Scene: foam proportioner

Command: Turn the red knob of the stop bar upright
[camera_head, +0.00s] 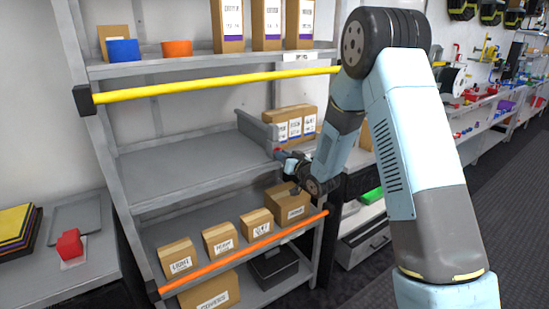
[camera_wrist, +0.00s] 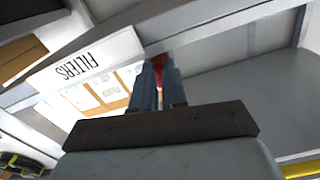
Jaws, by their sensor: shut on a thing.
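The red knob (camera_head: 277,151) shows as a small red spot at the front right of the middle shelf, at my gripper's tip. In the wrist view the red knob (camera_wrist: 157,61) sits between the two blue-grey fingers of my gripper (camera_wrist: 159,70), which are shut on it. Most of the knob is hidden by the fingers, so I cannot tell its angle. In the head view my gripper (camera_head: 283,156) reaches in from the right, in front of the shelf. The stop bar itself cannot be clearly made out.
A yellow bar (camera_head: 215,85) runs across above the middle shelf (camera_head: 190,168), and an orange bar (camera_head: 245,249) runs along the lower shelf. Labelled cartons (camera_head: 293,125) stand behind my gripper. Several small boxes (camera_head: 220,238) stand below. The middle shelf's left part is clear.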

